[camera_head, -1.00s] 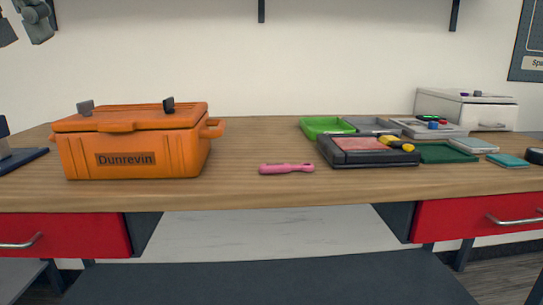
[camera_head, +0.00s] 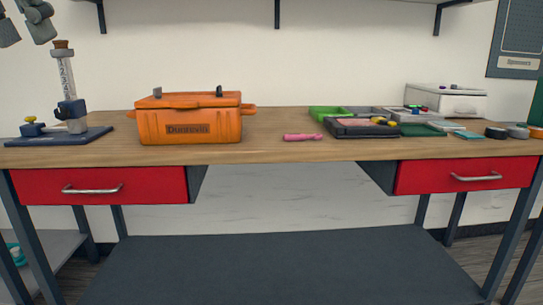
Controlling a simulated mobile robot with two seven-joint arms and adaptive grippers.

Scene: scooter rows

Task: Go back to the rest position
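My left gripper (camera_head: 23,30) shows at the top left corner of the head view, partly cut off by the frame. Its two grey fingers stand apart with only wall visible between them, so it is open and empty. It is high above the left part of the workbench (camera_head: 270,150) and touches nothing. My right gripper is out of view.
An orange "Dunrevin" case (camera_head: 190,118) stands on the bench, left of a pink tool (camera_head: 302,137). A height gauge (camera_head: 68,90) stands far left. Trays (camera_head: 328,113) and a white box (camera_head: 445,100) are at the right. The bench front has red drawers (camera_head: 100,186).

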